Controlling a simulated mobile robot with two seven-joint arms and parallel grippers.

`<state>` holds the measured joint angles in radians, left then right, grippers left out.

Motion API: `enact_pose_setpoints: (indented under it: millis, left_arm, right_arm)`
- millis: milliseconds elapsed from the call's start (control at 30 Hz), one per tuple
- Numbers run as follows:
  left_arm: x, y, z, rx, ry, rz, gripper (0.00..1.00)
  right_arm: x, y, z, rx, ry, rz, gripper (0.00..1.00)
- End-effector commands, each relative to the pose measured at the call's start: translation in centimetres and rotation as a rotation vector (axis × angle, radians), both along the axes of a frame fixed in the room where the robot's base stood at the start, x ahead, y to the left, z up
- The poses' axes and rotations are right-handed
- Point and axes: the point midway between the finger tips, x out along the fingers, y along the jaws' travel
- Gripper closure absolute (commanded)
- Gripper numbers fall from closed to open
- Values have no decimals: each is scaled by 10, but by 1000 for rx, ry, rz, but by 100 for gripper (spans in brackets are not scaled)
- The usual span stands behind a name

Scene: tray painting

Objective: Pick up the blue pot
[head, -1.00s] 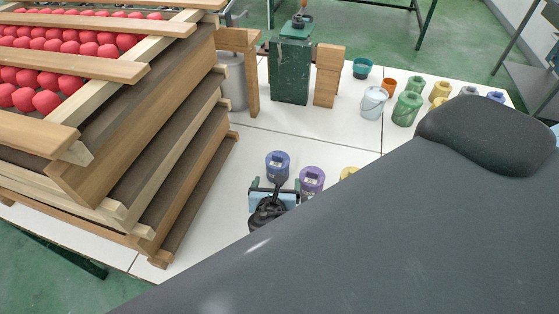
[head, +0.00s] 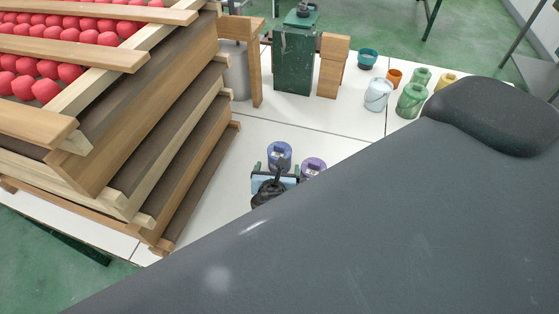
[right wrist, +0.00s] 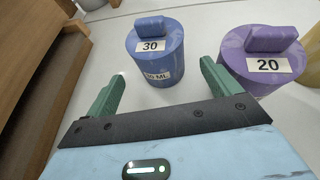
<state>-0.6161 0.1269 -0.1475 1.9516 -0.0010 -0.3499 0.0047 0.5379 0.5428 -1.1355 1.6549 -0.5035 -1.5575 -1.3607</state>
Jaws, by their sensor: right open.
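The blue pot (head: 279,155) stands upright on the white table, just beyond my right gripper (head: 275,174). In the right wrist view the blue pot (right wrist: 155,52) has a lid with a block handle marked 30 and a label on its side. My right gripper (right wrist: 162,80) is open, its two green fingers pointing toward the pot with nothing between them. The pot appears still ahead of the fingertips; contact cannot be made out. My left gripper is not in view.
A purple pot (right wrist: 262,60) marked 20 stands close right of the blue pot. Stacked wooden trays (head: 150,150) with red balls stand to the left. A green canister (head: 294,62) and more pots stand farther back. My dark arm covers the lower right.

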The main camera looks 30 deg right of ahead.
Motion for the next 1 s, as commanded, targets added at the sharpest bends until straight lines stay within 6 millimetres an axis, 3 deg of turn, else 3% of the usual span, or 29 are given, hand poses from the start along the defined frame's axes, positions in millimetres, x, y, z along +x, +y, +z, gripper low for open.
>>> enact_pose_setpoints:
  millis: [233, 600, 1000]
  left_arm:
    - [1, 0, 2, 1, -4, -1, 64]
    - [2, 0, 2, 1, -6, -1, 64]
    - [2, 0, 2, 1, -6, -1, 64]
  right_arm:
    - [25, -20, -9, -2, -1, -2, 11]
    - [30, -24, -14, 0, 0, -1, 11]
    - [30, -24, -14, 0, 0, -1, 63]
